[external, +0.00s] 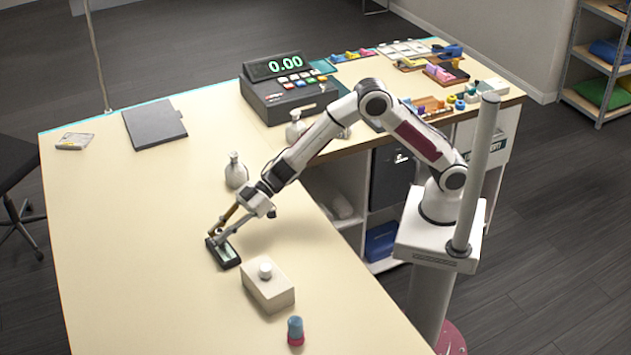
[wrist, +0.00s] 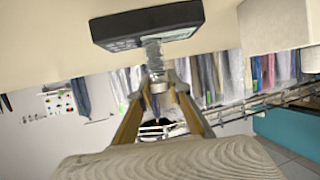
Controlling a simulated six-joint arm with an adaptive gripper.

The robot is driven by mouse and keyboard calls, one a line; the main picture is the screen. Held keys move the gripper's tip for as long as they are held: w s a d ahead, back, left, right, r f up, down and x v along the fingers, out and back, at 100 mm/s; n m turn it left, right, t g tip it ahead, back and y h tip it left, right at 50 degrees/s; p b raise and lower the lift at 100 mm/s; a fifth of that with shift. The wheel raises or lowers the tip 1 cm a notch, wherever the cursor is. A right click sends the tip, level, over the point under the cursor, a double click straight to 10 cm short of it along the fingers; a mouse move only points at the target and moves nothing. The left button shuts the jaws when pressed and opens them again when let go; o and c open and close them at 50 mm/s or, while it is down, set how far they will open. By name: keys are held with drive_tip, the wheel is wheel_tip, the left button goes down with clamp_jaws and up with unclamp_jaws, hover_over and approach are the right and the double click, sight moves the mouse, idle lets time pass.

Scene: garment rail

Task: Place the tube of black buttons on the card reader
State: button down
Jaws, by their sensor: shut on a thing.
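The card reader (external: 224,254) is a small dark device with a pale screen, lying on the cream counter (external: 150,270). It also shows as a black slab at the top of the wrist view (wrist: 150,22). My gripper (external: 217,233) is low at the reader's far edge. In the wrist view, my gripper (wrist: 158,86) is shut on a greyish, partly clear tube (wrist: 153,54). The tube's far end meets the reader in that view; I cannot tell whether it touches. The black buttons inside are not distinct, and the tube is hardly visible in the external view.
A white box with a round knob (external: 268,285) stands just right of the reader. A blue-and-red stack (external: 295,331) is near the front edge. A white bottle (external: 236,171), a cash register (external: 288,88) and a dark folder (external: 154,124) are farther back. The counter's left side is clear.

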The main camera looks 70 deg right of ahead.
drive_tip(key=shift+f, duration=0.1)
drive_tip(key=c, duration=1.9)
unclamp_jaws()
drive_tip(key=shift+d, duration=0.1)
drive_tip(key=shift+v, duration=6)
